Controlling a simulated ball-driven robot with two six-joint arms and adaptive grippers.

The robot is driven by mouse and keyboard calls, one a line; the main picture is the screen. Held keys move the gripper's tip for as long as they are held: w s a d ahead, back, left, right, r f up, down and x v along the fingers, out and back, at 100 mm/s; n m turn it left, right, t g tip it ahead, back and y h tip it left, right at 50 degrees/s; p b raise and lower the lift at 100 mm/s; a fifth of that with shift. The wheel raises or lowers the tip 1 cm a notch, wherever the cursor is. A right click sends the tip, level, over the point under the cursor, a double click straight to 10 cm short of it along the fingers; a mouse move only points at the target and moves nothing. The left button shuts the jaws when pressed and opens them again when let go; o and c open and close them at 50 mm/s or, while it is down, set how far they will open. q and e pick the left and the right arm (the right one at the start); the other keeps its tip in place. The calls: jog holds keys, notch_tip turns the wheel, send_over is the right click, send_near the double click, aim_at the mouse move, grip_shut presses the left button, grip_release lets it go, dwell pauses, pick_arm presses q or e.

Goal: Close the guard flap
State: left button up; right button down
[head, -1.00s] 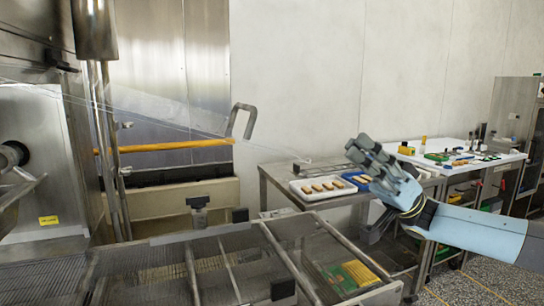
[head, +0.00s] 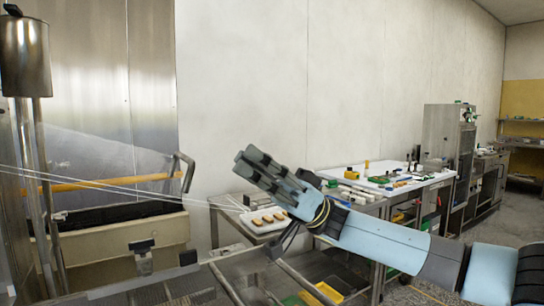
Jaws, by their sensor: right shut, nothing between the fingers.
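A clear, see-through panel (head: 85,150), which looks like the guard flap, stands out at the left, over the machine. Its thin pale edges run down to the right, ending near the bench. Its exact angle is hard to tell. My right gripper (head: 254,168) is shut and empty, raised in the middle of the view, to the right of the panel and apart from it as far as I can see. My right arm reaches in from the lower right. My left gripper is out of view.
An orange bar (head: 100,182) and a grey bent handle (head: 187,172) lie at the left, by a cream trough (head: 115,240). A white tray (head: 247,222) of brown bars sits on a steel bench below my right gripper. A white worktop (head: 410,183) holds small items behind my arm.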

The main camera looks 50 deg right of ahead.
jog(key=shift+w+a+f, duration=0.1)
jog(key=shift+a+f, duration=0.1)
jog(key=shift+f, duration=0.45)
jog(key=shift+a+f, duration=0.15)
jog(key=shift+f, duration=0.45)
jog(key=shift+y, duration=0.7)
jog(key=f+b, duration=0.1)
jog(key=a+f+b, duration=0.1)
jog(key=f+b, duration=0.1)
jog(key=a+f+b, duration=0.1)
jog(key=f+b, duration=0.1)
jog(key=shift+w, duration=0.2)
